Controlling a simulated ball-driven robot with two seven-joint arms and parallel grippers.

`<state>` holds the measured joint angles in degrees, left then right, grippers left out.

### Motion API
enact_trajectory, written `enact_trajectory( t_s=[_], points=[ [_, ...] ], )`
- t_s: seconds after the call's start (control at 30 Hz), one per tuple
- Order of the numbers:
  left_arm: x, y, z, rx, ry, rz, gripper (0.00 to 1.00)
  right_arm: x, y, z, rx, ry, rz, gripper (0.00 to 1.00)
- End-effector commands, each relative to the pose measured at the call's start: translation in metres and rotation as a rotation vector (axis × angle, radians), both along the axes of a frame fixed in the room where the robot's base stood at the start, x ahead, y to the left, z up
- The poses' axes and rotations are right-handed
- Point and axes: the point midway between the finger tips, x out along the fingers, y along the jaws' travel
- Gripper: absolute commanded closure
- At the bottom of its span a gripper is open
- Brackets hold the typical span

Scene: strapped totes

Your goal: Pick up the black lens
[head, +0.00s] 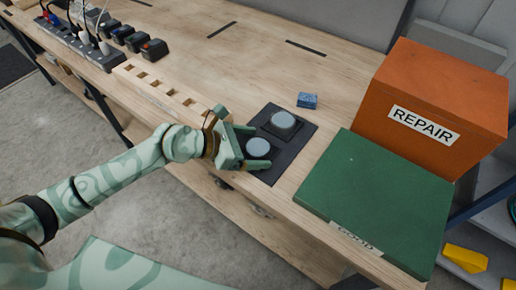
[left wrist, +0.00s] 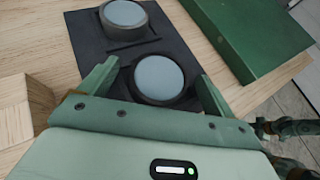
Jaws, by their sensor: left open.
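Two round black lenses with pale grey-blue glass lie face up on a dark mat (head: 297,147). The nearer lens (head: 258,147) is between the fingers of my left gripper (head: 254,147). In the left wrist view this lens (left wrist: 159,77) sits between the two open fingertips (left wrist: 158,70), with a small gap visible on each side. The farther lens (head: 283,121) stands apart on the mat, beyond the fingers, and also shows in the left wrist view (left wrist: 124,16). My left gripper is open.
A green box (head: 375,195) lies right of the mat, with an orange REPAIR box (head: 432,105) behind it. A small blue block (head: 307,100) is beyond the mat. A slotted wooden rack (head: 170,95) and power strips (head: 75,42) line the left. The table's middle is clear.

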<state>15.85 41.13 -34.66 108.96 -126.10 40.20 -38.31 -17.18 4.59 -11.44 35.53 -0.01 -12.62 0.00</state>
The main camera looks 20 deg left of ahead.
Motion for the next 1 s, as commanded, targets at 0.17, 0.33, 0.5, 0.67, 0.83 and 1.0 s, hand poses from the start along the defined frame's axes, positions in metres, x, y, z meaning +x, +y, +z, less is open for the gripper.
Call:
enact_trajectory(
  t_s=[0.17,0.33,0.5,0.67,0.83,1.0],
  points=[
    [0.0,0.0,0.0,0.0,0.0,0.0,0.44,0.0,0.0,0.0,0.0,0.0,0.0,0.64],
    [0.0,0.0,0.001,-0.001,-0.002,0.0,0.65,0.0,0.0,0.0,0.0,0.0,0.0,0.64],
    [0.0,0.0,0.002,-0.001,-0.002,0.0,0.65,0.0,0.0,0.0,0.0,0.0,0.0,0.64],
    [0.0,0.001,0.012,-0.001,-0.004,0.0,0.65,0.001,0.0,0.005,0.0,-0.003,0.0,0.64],
    [-0.002,0.001,0.041,-0.001,-0.006,0.0,0.65,0.004,0.0,0.017,0.0,-0.01,0.0,0.64],
    [-0.037,0.013,0.082,0.003,-0.005,-0.002,0.65,0.009,0.0,0.036,0.001,-0.021,0.0,0.64]
  ],
)
